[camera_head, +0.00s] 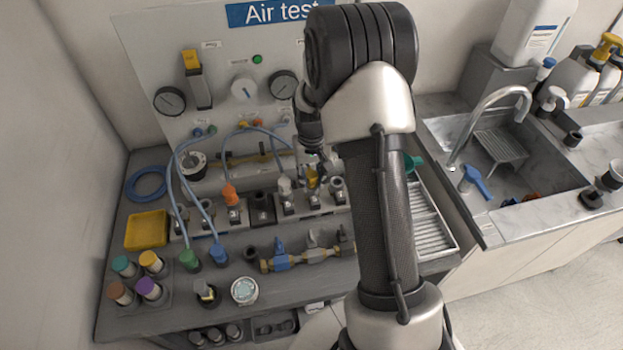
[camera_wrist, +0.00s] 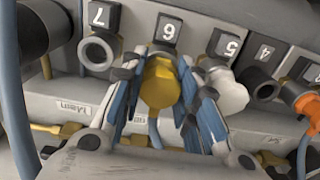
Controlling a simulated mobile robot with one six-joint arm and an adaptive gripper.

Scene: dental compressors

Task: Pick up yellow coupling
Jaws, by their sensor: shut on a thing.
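The yellow coupling (camera_wrist: 160,84) sits at the port marked 6 in the wrist view, with its hexagonal end facing the camera. My gripper (camera_wrist: 160,95) has its two blue-lined fingers on either side of it, shut on it. In the head view the yellow coupling (camera_head: 312,177) is a small yellow patch at the manifold, partly hidden by my gripper (camera_head: 318,165). I cannot tell whether the coupling is still seated in the port.
A white coupling (camera_wrist: 228,90) is right beside my gripper at port 5. Port 7 (camera_wrist: 97,52) is open and empty. An orange coupling (camera_wrist: 306,103) with a hose is farther right. Blue hoses (camera_head: 187,185) cross the bench at left. A sink (camera_head: 520,165) lies to the right.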

